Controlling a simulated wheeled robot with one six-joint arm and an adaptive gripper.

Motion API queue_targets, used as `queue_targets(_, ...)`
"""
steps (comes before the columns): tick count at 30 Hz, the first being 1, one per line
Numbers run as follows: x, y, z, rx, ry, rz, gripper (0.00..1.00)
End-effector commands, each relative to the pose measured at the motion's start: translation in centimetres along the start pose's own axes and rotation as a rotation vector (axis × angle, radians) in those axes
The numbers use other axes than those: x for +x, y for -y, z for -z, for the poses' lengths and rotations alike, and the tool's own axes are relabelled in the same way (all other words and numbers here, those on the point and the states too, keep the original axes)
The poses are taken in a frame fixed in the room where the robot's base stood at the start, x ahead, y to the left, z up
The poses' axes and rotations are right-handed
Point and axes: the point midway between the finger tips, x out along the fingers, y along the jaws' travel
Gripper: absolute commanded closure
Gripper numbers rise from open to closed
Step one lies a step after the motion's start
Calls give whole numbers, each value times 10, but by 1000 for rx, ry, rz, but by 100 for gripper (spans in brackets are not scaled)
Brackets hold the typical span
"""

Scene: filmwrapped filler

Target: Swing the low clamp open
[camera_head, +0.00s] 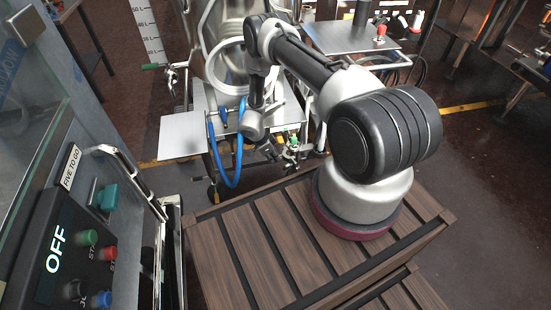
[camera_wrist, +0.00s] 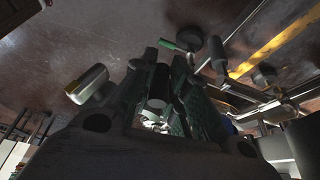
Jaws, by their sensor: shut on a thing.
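In the wrist view, my gripper (camera_wrist: 160,72) has its two dark fingers on either side of a dark cylindrical handle (camera_wrist: 158,82) and is shut on it. The frames do not show clearly whether this handle belongs to the low clamp. In the head view, my gripper (camera_head: 277,154) reaches low beside the metal cart, close to small green and yellow fittings (camera_head: 292,140). The fingertips are small and partly hidden there. A separate green-ended handle (camera_wrist: 172,45) shows beyond the fingers in the wrist view. Another green-handled fitting (camera_head: 152,66) sticks out left of the machine.
A blue hose (camera_head: 239,155) loops down just left of my gripper. The cart has a flat metal side shelf (camera_head: 185,135). A control panel (camera_head: 75,245) reading OFF stands at the left. A metal table (camera_head: 350,37) with a red knob is behind my arm.

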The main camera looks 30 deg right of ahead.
Motion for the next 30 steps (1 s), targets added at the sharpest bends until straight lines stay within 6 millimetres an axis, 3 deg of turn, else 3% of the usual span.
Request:
queue_targets(9, -2, 9, -1, 126, 2, -45, 100)
queue_targets(26, -2, 10, -1, 157, 1, -56, 100)
queue_targets(27, -2, 10, 0, 157, 1, -56, 83)
queue_targets(30, -2, 10, -1, 157, 1, -57, 64)
